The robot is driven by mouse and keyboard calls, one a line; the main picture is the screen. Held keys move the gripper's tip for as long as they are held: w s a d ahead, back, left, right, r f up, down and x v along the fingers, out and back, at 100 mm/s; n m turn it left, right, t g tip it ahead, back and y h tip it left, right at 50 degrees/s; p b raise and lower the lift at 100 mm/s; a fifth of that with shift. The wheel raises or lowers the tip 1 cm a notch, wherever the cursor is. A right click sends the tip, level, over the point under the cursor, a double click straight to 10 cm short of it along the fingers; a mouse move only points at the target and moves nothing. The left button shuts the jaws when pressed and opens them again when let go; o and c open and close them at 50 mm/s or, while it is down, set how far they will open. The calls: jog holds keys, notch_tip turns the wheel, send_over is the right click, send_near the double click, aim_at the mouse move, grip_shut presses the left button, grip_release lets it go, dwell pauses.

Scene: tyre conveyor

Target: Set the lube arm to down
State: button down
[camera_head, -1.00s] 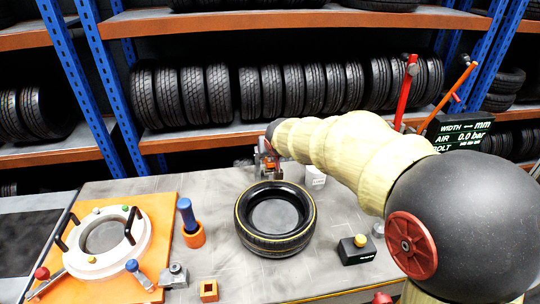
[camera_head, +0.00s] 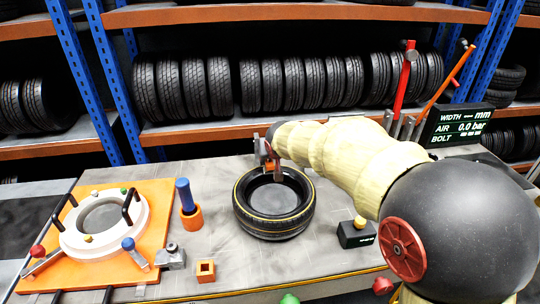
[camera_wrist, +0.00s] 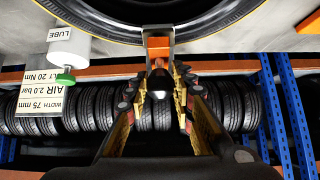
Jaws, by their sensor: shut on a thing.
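The lube arm (camera_wrist: 158,48) shows in the wrist view as an orange block in a grey bracket, in front of the tyre's rim. In the head view a reddish-brown tip (camera_head: 278,174) hangs over the far inner edge of the tyre (camera_head: 272,212). My gripper (camera_wrist: 158,78) is shut on the lube arm, its fingers around a dark rounded end. In the head view my wrist hides most of this grip. A white lube bottle (camera_wrist: 68,45) with a green cap is left of the gripper in the wrist view.
An orange plate (camera_head: 160,190) with a white ring (camera_head: 103,225) lies left of the tyre. A blue-handled tool (camera_head: 185,195) stands beside it. A black box (camera_head: 355,234) with a yellow button is at right. Tyre racks stand behind the table.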

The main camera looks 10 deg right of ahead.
jog(key=shift+s+f, duration=0.2)
jog(key=shift+f, duration=0.3)
jog(key=shift+s+f, duration=0.15)
jog(key=shift+f, duration=0.3)
jog(key=c, duration=2)
grip_release()
jog(key=o, duration=0.5)
jog(key=shift+w+r, duration=0.15)
jog(key=shift+r, duration=0.25)
jog(key=shift+r, duration=0.1)
jog(key=v, duration=1.2)
jog(key=shift+w+a, duration=0.1)
